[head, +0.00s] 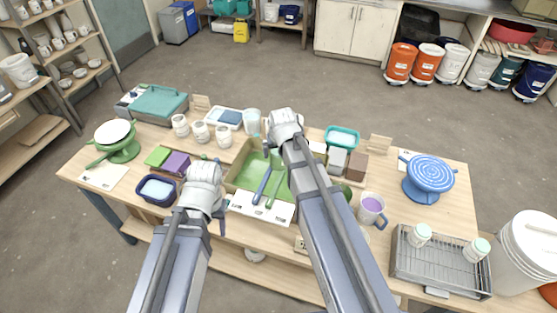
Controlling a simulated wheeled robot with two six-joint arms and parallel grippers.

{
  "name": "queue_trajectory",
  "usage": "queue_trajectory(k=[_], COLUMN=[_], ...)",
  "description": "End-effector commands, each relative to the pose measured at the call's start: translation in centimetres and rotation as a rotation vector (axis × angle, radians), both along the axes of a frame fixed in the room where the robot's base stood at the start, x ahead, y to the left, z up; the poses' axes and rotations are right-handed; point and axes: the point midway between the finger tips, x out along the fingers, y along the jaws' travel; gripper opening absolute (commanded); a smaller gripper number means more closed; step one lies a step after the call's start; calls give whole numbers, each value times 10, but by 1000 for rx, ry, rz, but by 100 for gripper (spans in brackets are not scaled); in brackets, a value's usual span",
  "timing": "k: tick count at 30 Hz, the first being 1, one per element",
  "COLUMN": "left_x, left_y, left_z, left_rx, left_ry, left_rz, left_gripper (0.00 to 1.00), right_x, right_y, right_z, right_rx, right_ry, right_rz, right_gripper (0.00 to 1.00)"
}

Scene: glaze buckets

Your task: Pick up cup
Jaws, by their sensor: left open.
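A white cup with a purple inside (371,210) stands upright right of the table's middle. Three pale cups, a left one (180,126), a middle one (200,132) and a right one (223,136), stand at the back left. Two pale green-topped cups, one left (419,236) and one right (476,250), are at the wire rack. My left gripper (222,218) is open over the table's front, beside the green tray and apart from these cups. My right arm reaches over the tray; its wrist hides its fingers.
A green tray (243,187) holds long tools. A wire rack (440,268) stands at the front right, beside a white bucket (530,250). A blue turntable (430,174) is at the right, a green one (118,145) at the left. A navy tub (157,199) is near the left gripper.

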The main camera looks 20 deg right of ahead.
Motion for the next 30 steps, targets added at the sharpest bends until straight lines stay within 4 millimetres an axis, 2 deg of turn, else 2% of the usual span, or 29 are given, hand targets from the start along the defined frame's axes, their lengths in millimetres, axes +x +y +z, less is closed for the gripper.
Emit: queue_trajectory(k=[13,22,23,30], left_x=[0,0,0,0], left_y=[0,0,0,0], left_z=[-44,-45,-45,-45], left_rx=[2,2,2,2], left_ry=[0,1,1,1], left_rz=[-9,-11,-11,-11], left_gripper=[55,55,55,55], right_x=[22,24,24,24], right_y=[-1,-2,-2,-2], right_z=[-44,-45,-45,-45], right_rx=[0,0,0,0], right_ry=[0,0,0,0], right_rz=[0,0,0,0], right_gripper=[100,100,99,72])
